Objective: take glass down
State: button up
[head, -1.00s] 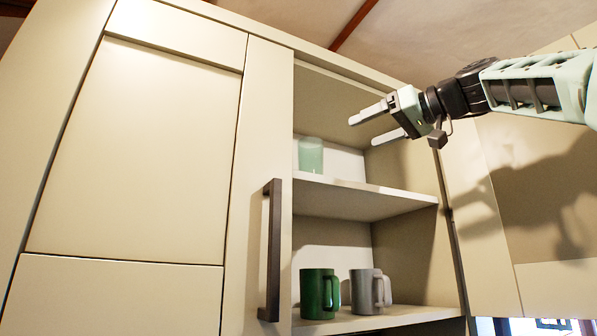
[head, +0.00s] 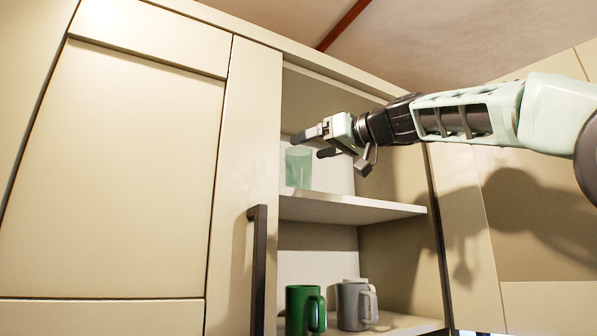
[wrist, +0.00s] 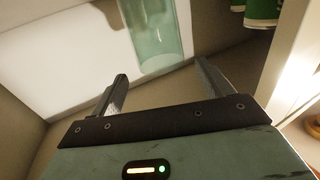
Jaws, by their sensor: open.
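A pale green, see-through glass (head: 299,167) stands upright on the upper shelf (head: 345,209) of the open cupboard, toward its left side. My gripper (head: 318,143) is open and empty, at the cupboard's opening, its fingers pointing left. In the head view the fingers overlap the right edge and top of the glass; no contact shows. In the wrist view the glass (wrist: 158,32) appears beyond the two open fingers (wrist: 160,84), above and between them, with a gap. One end of the glass is cut off by that frame's edge.
A green mug (head: 303,310) and a grey mug (head: 352,305) stand on the lower shelf. A dark upright handle (head: 258,270) is left of the opening. The cupboard's right inner wall (head: 405,240) is close to the arm. The upper shelf's right part is clear.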

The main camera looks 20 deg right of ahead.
aim_at(303, 150)
jog(key=p+x, duration=0.2)
jog(key=x, duration=0.1)
jog(key=shift+w+a+p, duration=0.15)
jog(key=shift+a+p, duration=0.05)
jog(key=shift+p, duration=0.2)
jog(key=shift+w+a+f+p, duration=0.3)
jog(key=shift+w+a, duration=0.1)
jog(key=shift+w, duration=0.15)
jog(key=c, duration=1.5)
